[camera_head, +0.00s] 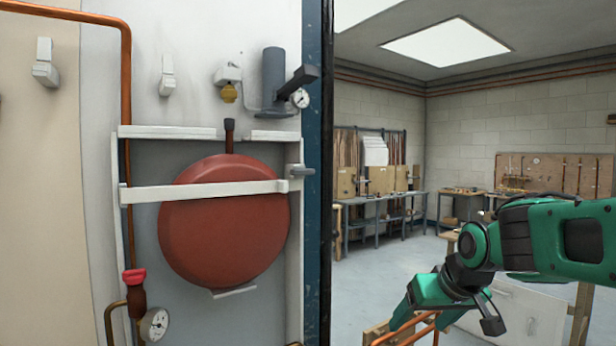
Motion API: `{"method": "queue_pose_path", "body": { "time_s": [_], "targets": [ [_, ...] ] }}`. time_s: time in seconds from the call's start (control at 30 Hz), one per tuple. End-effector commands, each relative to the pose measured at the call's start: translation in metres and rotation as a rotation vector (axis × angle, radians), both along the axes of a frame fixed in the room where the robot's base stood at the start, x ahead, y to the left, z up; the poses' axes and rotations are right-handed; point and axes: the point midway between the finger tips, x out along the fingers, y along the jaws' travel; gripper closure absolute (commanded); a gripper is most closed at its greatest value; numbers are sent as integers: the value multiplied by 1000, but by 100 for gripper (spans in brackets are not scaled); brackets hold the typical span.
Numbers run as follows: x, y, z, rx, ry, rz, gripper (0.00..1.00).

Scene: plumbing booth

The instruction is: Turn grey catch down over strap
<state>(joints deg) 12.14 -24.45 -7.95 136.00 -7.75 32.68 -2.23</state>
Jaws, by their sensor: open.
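The strap (150,194) is a white bar running across the front of the round red vessel (222,240). Its right end meets a small fitting at the right post of the white frame. The grey catch (302,171) is at that post, just above the strap's right end. It lies about level and points right, not down across the strap. My gripper (452,314) is at the lower right, open and with nothing seen in it. It is well apart from the catch, to the right and lower in the picture. Its fingertips are only partly clear.
A dark blue post edge (318,250) stands right of the catch. A grey cylinder with a dark lever (297,80) and a gauge (300,98) are above it. A red-handled valve (134,279) and another gauge (154,324) are lower left. Workbenches (375,200) stand far behind.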

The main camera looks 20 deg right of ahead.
Motion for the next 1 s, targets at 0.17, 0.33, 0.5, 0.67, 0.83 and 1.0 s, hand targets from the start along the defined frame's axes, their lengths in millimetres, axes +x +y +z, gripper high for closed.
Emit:
{"method": "queue_pose_path", "body": {
  "time_s": [0.17, 0.33, 0.5, 0.67, 0.83, 1.0],
  "targets": [
    [115, 49, 122, -46, -436, 210, 27],
    [162, 99, 223, -37, -759, 346, 27],
    [173, 126, 277, -19, -925, 407, 27],
    [181, 134, 289, -11, -963, 421, 27],
    [204, 142, 288, -10, -960, 421, 27],
    [233, 151, 287, -11, -959, 420, 27]
  ]
}}
